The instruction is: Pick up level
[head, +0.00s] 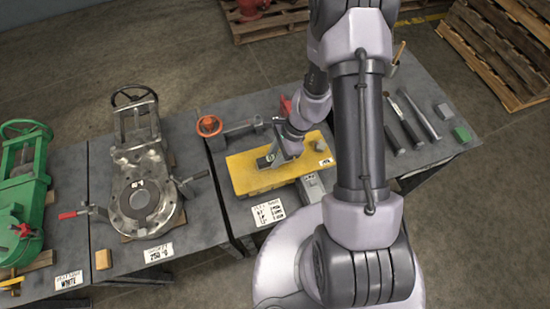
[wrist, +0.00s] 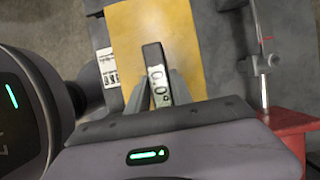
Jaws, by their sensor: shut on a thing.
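The level (wrist: 154,62) is a small grey bar with dark edges and round light vials. In the wrist view it sits between the two fingers of my gripper (wrist: 159,88), which is shut on it. The level's far end sticks out past the fingertips, over a yellow board (wrist: 195,30). I cannot tell whether the level touches the board.
An orange handwheel (head: 209,125) stands behind the board. A flanged valve (head: 140,195) and a green valve (head: 24,190) are on tables to the left. Hand tools (head: 405,120) and a green block (head: 461,134) lie to the right. Label cards (head: 268,211) lie in front.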

